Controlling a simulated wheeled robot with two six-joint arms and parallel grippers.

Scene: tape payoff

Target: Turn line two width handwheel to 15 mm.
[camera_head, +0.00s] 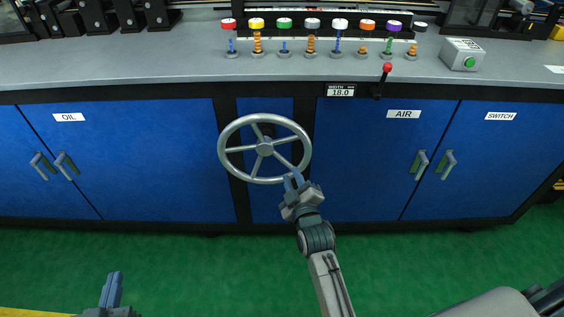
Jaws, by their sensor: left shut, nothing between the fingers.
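The grey five-spoked handwheel (226,131) stands in front of the blue cabinet, between the OIL and AIR doors. The width display (340,90) above it to the right reads 18.0. My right gripper (293,180) is at the wheel's lower right rim, with its blue fingers overlapping the rim in the picture. Whether they are closed on the rim cannot be made out. My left gripper (112,289) is shut and empty at the lower left, well away from the wheel and low in the picture.
A red-knobbed lever (387,69) rises from the bench edge right of the display. Several coloured knobs on springs line the grey bench top (120,62). A box with a green button (463,54) stands at right. Door handles (420,163) project from the cabinet. Green floor (210,270) is open in front.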

